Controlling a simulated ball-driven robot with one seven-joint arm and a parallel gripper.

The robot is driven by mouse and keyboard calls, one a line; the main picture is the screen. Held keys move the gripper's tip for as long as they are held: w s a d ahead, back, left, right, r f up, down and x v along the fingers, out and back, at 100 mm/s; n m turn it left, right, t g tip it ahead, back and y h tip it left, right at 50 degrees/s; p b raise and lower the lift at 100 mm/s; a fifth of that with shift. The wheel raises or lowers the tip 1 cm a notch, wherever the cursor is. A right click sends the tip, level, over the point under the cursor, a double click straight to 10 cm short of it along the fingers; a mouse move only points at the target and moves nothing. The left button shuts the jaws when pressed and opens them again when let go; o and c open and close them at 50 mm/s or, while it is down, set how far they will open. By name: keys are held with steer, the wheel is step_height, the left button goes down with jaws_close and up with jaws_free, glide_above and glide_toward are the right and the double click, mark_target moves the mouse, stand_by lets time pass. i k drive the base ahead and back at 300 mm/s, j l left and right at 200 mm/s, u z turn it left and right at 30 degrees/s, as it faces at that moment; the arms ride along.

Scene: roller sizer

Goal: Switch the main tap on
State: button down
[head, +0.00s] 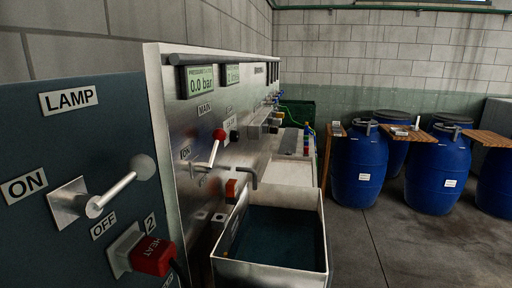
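The main tap appears to be the lever with a red knob (219,134) on the steel panel (170,110), below the label MAIN (205,109). Its thin metal rod runs from a small base at the lower left up to the knob. An ON label (185,153) sits left of the lever; any label below it is too small to read. The pressure display (200,81) above reads 0.0 bar. My gripper is not in view, and nothing touches the lever.
A dark panel at left carries a lamp lever (120,187) with a grey knob and a red plug (153,255), both sticking out. A steel basin (268,272) with dark contents juts out below the tap. Blue barrels (358,170) stand at right; the floor (390,250) before them is clear.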

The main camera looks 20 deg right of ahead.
mark_target(219, 135)
steer(key=i+l+z, duration=0.9)
steer(key=i, duration=0.25)
